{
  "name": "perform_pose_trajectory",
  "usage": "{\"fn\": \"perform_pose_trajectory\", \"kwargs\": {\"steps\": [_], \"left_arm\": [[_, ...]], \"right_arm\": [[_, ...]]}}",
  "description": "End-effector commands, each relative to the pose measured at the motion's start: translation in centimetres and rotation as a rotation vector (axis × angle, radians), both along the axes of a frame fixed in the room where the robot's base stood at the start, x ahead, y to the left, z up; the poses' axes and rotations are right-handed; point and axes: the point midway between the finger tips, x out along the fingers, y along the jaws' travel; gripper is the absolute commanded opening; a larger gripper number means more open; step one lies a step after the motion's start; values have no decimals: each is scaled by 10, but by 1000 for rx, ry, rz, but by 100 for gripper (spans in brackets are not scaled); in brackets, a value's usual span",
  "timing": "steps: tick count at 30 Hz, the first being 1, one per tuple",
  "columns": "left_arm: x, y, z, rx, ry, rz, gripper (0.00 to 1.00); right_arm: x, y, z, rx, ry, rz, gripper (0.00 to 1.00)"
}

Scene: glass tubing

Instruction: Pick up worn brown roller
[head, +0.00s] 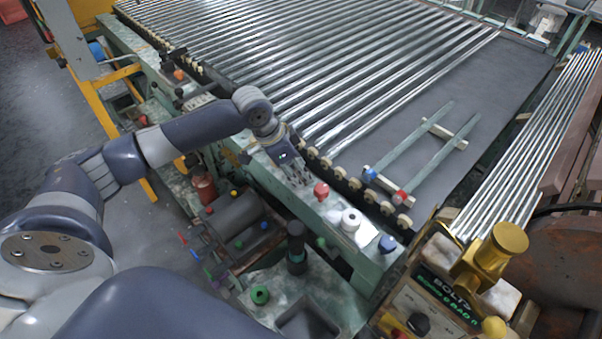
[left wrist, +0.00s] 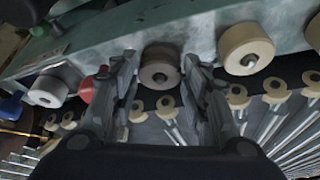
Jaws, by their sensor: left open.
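The worn brown roller (left wrist: 160,68) is in the left wrist view, on the edge of the green rail and darker than the cream rollers around it. My left gripper (left wrist: 160,98) is open, with one finger on each side of the brown roller in that view. I cannot tell whether the fingers touch it. In the head view my left gripper (head: 297,178) points down over the green rail (head: 335,235), and the brown roller is hidden or too small to make out there. My right gripper is not in view.
A cream roller (left wrist: 246,48) sits to the right of the brown one in the left wrist view. A red knob (head: 321,191), a white roller (head: 351,219) and a blue knob (head: 387,244) stand along the rail. Glass tubes (head: 330,75) lie on the conveyor beyond.

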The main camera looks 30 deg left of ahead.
Motion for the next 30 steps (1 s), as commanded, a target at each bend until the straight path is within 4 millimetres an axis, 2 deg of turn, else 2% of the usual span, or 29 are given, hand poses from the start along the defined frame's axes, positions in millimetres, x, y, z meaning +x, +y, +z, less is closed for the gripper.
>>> {"fn": "perform_pose_trajectory", "kwargs": {"steps": [3, 10, 14, 24, 28, 30], "left_arm": [[2, -3, -9, 1, 0, -1, 42], [3, -3, -11, 1, -1, -1, 42], [3, -3, -10, 1, -1, -1, 16], [3, -3, -7, 1, -2, 0, 16], [4, -2, 8, 1, -5, 1, 16], [4, -2, 22, 0, -7, -1, 16]], "right_arm": [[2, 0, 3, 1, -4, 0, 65], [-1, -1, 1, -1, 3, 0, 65], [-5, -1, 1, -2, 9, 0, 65], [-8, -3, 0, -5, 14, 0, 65], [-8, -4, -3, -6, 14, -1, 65], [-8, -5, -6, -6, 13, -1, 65]]}}
